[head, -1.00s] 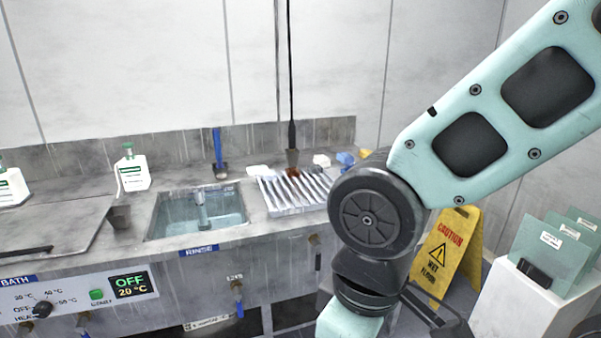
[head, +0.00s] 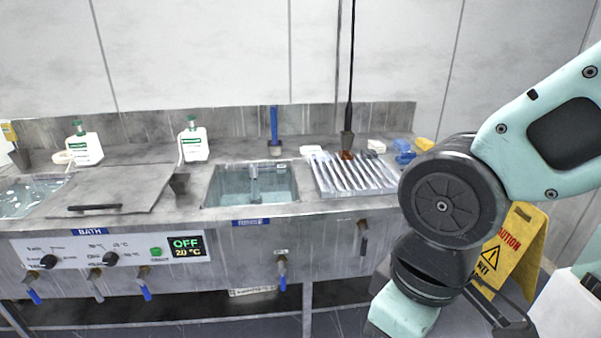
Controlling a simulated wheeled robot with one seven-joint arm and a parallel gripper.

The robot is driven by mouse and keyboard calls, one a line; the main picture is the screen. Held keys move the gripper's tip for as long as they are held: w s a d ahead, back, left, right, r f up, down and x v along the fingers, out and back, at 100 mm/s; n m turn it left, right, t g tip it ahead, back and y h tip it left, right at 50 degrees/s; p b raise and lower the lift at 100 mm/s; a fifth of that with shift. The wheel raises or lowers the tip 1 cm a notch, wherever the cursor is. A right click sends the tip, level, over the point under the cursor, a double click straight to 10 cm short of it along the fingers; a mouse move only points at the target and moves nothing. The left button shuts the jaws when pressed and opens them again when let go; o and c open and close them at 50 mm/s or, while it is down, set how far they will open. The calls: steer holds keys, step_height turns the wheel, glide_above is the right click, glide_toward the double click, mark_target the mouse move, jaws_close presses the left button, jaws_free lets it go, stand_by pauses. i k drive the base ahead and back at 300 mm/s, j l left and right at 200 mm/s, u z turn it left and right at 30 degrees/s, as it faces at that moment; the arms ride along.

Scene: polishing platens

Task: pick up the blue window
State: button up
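I cannot make out a clear blue window in the head view. A small blue item (head: 404,150) lies on the counter right of the ribbed drain rack; I cannot tell what it is, and my arm stands close in front of that end of the counter. My gripper is not in view; only the upper links of my arm show at the right.
The steel counter holds a rinse sink (head: 252,186) with water, a ribbed drain rack (head: 350,175), white bottles (head: 195,142), a blue-handled brush (head: 274,128) and a lidded bath (head: 120,188). A yellow caution sign (head: 512,252) stands on the floor at right.

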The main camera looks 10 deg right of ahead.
mark_target(319, 156)
steer(key=i+j+z, duration=0.1)
steer(key=i, duration=0.4)
steer(key=i+j+z, duration=0.1)
steer(key=i+j, duration=0.2)
steer(key=i, duration=0.15)
steer(key=i+j+z, duration=0.1)
steer(key=i+j, duration=0.15)
steer(key=i, duration=0.25)
steer(key=i+j+z, duration=0.1)
steer(key=i+j, duration=0.15)
steer(key=i, duration=0.2)
